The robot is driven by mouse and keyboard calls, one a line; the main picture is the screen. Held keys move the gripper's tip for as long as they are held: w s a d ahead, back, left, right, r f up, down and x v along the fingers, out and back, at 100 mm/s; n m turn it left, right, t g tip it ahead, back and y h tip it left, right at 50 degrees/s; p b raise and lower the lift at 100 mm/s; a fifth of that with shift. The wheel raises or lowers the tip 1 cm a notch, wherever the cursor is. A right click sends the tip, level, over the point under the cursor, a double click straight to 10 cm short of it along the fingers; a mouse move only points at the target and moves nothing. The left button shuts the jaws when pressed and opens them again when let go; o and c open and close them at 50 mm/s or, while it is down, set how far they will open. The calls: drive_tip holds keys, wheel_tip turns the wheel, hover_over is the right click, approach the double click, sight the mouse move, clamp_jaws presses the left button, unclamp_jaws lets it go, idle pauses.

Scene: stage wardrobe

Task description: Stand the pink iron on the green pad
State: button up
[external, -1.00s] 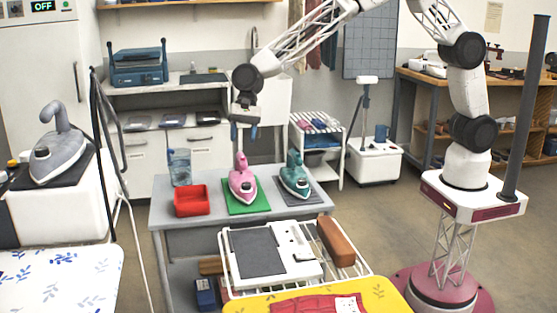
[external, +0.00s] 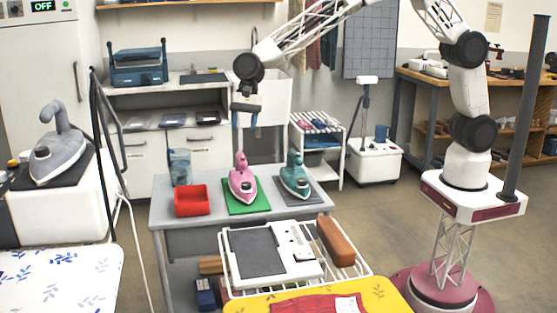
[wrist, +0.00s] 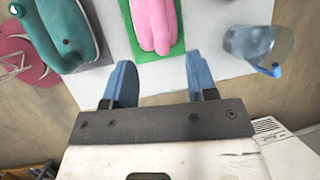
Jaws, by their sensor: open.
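The pink iron (external: 242,180) rests on the green pad (external: 259,205) on the grey table, its pointed end toward the front of the table. It also shows in the wrist view (wrist: 157,22), at the top middle, with the green pad (wrist: 146,56) around it. My gripper (external: 246,118) hangs above and behind the iron, apart from it. In the wrist view my gripper's blue fingers (wrist: 159,78) are spread wide with nothing between them.
A teal iron (external: 295,178) stands right of the pink one on a dark pad (external: 312,198). A red tray (external: 192,203) and a clear blue jug (external: 180,168) are to the left. The white ironing station (external: 303,268) is in front of the table.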

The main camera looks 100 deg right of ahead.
drive_tip(key=shift+s, duration=0.1)
drive_tip(key=s+r+n+h, duration=0.1)
drive_tip(key=s+r+n, duration=0.3)
drive_tip(key=s+r, duration=0.75)
drive_tip(key=s+r+n+h, duration=0.1)
drive_tip(key=s+r+n, duration=0.35)
drive_tip(key=s, duration=1.45)
drive_tip(key=s+d+f+n+h, duration=0.1)
drive_tip(key=s+n, duration=0.3)
drive_tip(key=s, duration=1.1)
drive_tip(key=s+f+n+h, duration=0.1)
drive_tip(key=s+n, duration=0.4)
drive_tip(key=s, duration=1.1)
drive_tip(key=shift+s+d+f+h, duration=0.25)
drive_tip(key=shift+d+f+h, duration=0.15)
drive_tip(key=shift+f, duration=0.1)
